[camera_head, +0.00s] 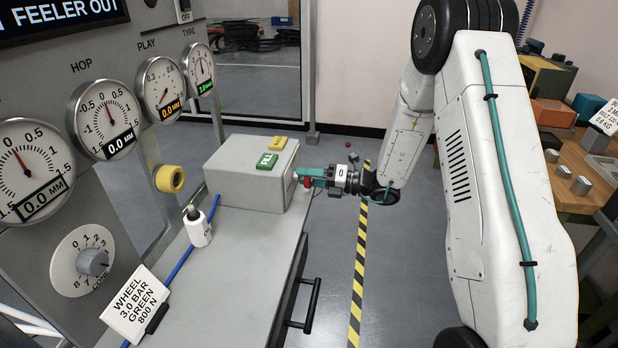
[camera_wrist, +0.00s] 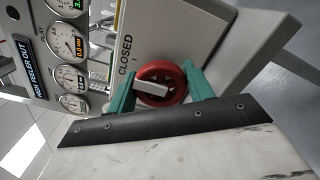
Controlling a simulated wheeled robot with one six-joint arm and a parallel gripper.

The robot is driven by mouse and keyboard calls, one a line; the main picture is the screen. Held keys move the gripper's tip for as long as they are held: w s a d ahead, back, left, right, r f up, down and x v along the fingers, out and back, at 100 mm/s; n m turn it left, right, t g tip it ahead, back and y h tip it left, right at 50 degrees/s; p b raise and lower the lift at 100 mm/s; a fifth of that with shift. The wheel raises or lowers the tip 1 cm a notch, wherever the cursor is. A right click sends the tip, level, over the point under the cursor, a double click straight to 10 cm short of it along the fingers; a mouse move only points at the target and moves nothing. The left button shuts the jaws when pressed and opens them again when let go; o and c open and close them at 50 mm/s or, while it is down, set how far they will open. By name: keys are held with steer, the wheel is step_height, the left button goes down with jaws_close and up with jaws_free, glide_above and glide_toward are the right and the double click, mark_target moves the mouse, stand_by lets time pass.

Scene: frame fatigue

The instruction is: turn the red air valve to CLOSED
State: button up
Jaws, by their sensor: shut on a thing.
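The red air valve (camera_wrist: 176,76) is a round red knob with a pale grey bar across it, on the side face of a grey box (camera_head: 235,172). The word CLOSED (camera_wrist: 125,55) is printed on that face, to the left of the knob in the wrist view, with a short tick beside it. The bar lies nearly level in the wrist view and does not point straight at the tick. My gripper (camera_wrist: 160,74) has its teal fingers on either side of the knob, shut on it. In the head view, my gripper (camera_head: 309,177) meets the box's right side; the valve is mostly hidden there.
A white bottle (camera_head: 197,228) and a wheel card (camera_head: 135,304) stand on the grey bench. Dials line the left panel. Floor with a striped line (camera_head: 360,270) lies right of the bench.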

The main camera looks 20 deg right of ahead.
steer(key=o, duration=1)
steer(key=shift+c, duration=0.2)
steer(key=v, duration=0.8)
